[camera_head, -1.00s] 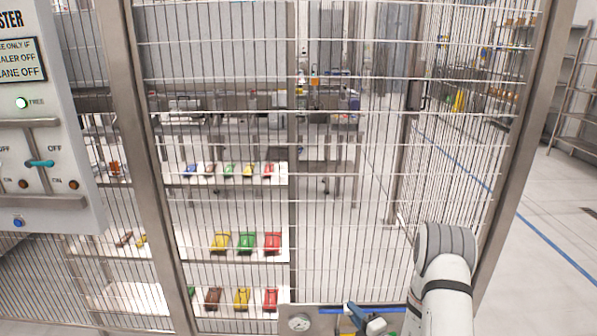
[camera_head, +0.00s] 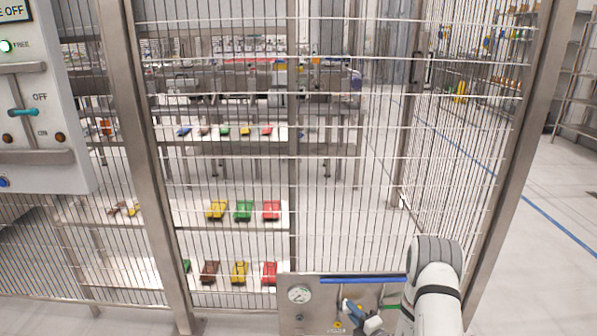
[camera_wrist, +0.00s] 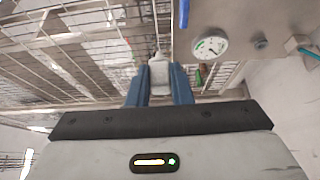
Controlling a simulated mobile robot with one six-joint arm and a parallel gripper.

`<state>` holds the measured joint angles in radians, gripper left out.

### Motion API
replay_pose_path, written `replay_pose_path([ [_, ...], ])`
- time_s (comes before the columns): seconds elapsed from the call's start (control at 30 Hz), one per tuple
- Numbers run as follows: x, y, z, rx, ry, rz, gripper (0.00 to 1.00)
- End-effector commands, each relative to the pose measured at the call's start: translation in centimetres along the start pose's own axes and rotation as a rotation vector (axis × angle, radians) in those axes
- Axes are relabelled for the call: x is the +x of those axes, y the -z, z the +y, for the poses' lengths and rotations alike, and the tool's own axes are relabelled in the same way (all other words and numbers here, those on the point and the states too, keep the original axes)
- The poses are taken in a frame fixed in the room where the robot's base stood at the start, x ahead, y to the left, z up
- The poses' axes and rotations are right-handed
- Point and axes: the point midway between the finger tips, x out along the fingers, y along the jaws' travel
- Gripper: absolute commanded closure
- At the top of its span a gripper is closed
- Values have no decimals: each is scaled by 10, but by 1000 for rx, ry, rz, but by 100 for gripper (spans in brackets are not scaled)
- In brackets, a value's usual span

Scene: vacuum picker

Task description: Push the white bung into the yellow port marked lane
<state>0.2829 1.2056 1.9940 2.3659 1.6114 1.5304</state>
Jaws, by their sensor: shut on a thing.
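My gripper (camera_wrist: 159,72) shows in the wrist view with two blue fingers shut on a white piece, the bung (camera_wrist: 159,76). The bung sits between the fingertips, in front of the wire mesh and left of a metal panel (camera_wrist: 250,20). In the head view my gripper (camera_head: 347,305) is low in the picture, in front of the same panel (camera_head: 318,283), partly cut by my arm. A small yellow mark (camera_head: 337,325) shows on the panel by my gripper. I cannot make out a yellow port or its lane marking.
A round gauge (camera_head: 299,294) is on the panel, and also shows in the wrist view (camera_wrist: 209,45). A wire-mesh fence with steel posts (camera_head: 150,170) stands ahead. A control box (camera_head: 45,120) is at the left. Shelves with coloured pieces (camera_head: 243,210) are behind the mesh.

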Motion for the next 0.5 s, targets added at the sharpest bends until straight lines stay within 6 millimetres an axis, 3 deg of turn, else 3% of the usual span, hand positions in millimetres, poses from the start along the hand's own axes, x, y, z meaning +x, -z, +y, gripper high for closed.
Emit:
replay_pose_path([
  [0.03,2,-1,-18,0,0,-1,100],
  [0.5,14,-11,-108,0,0,-1,100],
])
